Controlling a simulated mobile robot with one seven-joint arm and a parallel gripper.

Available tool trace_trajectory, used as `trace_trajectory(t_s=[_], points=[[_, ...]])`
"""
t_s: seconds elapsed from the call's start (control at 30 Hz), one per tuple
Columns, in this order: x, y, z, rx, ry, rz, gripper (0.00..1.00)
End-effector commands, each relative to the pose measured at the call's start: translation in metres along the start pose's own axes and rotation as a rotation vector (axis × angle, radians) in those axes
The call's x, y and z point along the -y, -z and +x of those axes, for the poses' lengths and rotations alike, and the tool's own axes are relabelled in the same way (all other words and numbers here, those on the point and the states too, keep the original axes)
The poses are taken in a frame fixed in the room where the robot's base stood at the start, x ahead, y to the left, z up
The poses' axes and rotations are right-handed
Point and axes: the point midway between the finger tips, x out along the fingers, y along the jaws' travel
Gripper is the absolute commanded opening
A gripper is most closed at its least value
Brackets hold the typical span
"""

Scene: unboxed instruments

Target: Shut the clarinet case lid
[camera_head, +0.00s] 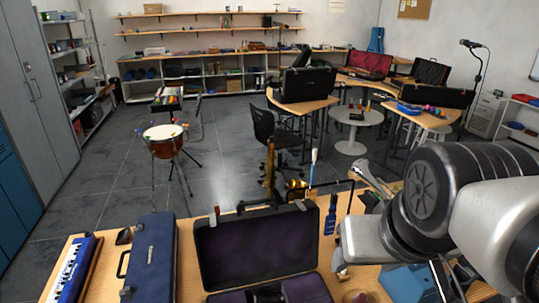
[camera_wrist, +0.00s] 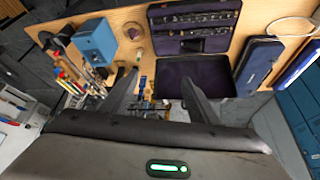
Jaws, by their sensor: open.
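The clarinet case is open on the wooden table. Its dark lid (camera_head: 255,245) with purple lining stands raised, leaning back, behind the case base (camera_head: 275,292), which is cut off at the frame bottom. In the wrist view the base (camera_wrist: 195,33) holds black clarinet parts with silver keys, and the purple-lined lid (camera_wrist: 210,72) spreads below it. My gripper (camera_wrist: 158,77) is open and empty, with its fingers pointing towards the table. Its right finger overlaps the lid's left corner in the wrist view; I cannot tell whether it touches.
A closed blue case (camera_head: 152,255) and a blue keyboard (camera_head: 72,270) lie left of the clarinet case. A blue box (camera_wrist: 95,42) and a round glass-like item (camera_wrist: 133,30) stand on the other side. Small upright items (camera_head: 314,170) stand near the lid's back. Floor lies beyond the table edge.

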Motion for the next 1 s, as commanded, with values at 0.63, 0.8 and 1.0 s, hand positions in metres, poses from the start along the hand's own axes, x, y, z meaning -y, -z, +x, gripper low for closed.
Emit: trace_trajectory(t_s=[0.63,0.8,1.0], points=[[0.106,0.214,0.057,0.167,0.002,-0.216,0.00],[0.166,0.264,0.119,0.226,0.034,-0.264,0.00],[0.223,0.288,0.196,0.290,0.071,-0.278,0.00]])
